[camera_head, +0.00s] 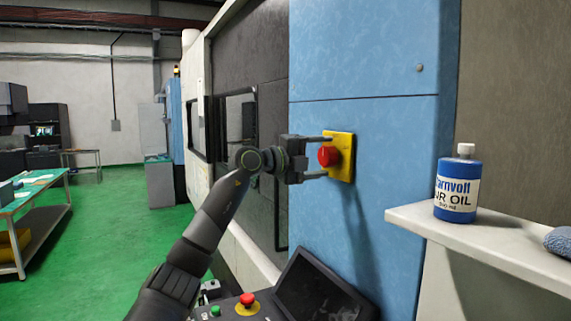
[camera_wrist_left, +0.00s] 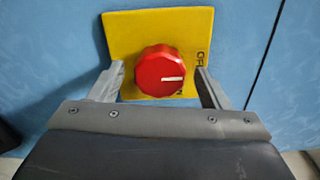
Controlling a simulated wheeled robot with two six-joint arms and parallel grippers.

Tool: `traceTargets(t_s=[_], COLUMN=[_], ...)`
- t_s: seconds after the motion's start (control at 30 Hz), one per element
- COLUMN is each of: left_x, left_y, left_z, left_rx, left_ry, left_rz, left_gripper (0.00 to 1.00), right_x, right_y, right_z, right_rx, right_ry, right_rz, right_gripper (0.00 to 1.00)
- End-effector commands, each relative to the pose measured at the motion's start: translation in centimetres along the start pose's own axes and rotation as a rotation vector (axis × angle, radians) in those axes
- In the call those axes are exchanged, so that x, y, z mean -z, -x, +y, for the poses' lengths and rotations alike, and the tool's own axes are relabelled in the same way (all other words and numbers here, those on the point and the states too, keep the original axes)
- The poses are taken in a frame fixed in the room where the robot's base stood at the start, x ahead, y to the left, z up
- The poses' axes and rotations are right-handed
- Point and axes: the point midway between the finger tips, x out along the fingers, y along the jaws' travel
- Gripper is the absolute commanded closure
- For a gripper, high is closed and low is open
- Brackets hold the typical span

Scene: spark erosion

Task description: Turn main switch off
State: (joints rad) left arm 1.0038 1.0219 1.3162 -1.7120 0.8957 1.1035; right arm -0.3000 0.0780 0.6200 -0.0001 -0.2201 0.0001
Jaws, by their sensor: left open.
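The main switch is a red round knob (camera_head: 328,157) on a square yellow plate (camera_head: 346,145), fixed to the blue cabinet face. In the left wrist view the knob (camera_wrist_left: 158,72) has a white mark pointing right. Lettering like "OFF" shows at the right edge of the plate (camera_wrist_left: 125,32); other lettering at the bottom is mostly hidden. My left gripper (camera_head: 327,156) is open in front of the plate, one finger on each side of the knob. In the left wrist view gaps show between the knob and both fingers (camera_wrist_left: 160,82). My right gripper is not in view.
A blue-and-white oil bottle (camera_head: 457,185) stands on a white shelf (camera_head: 478,242) at right, with a blue cloth (camera_head: 562,242) at its edge. Below is a control panel with a red button (camera_head: 247,299) and dark screen (camera_head: 315,290). Green floor (camera_head: 115,240) is open at left.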

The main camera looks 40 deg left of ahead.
Motion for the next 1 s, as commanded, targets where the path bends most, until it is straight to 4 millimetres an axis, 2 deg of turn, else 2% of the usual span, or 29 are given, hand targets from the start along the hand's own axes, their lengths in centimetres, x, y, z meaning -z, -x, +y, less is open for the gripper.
traceTargets(t_s=[0.1,0.6,0.8,1.0], left_x=[0.0,0.0,0.0,0.0], left_y=[2.1,10.9,13.8,15.5], left_z=[0.7,0.6,0.6,0.3], left_rx=[-0.003,-0.004,-0.002,-0.002], left_ry=[-0.006,-0.003,-0.002,0.001], left_rz=[-0.004,-0.005,-0.004,-0.002], left_gripper=[0.30,0.30,0.30,0.30], right_x=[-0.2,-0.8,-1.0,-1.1], right_y=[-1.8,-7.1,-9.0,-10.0], right_z=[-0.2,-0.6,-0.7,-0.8], right_rx=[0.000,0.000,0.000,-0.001], right_ry=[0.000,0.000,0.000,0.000], right_rz=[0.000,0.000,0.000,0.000], right_gripper=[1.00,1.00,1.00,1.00])
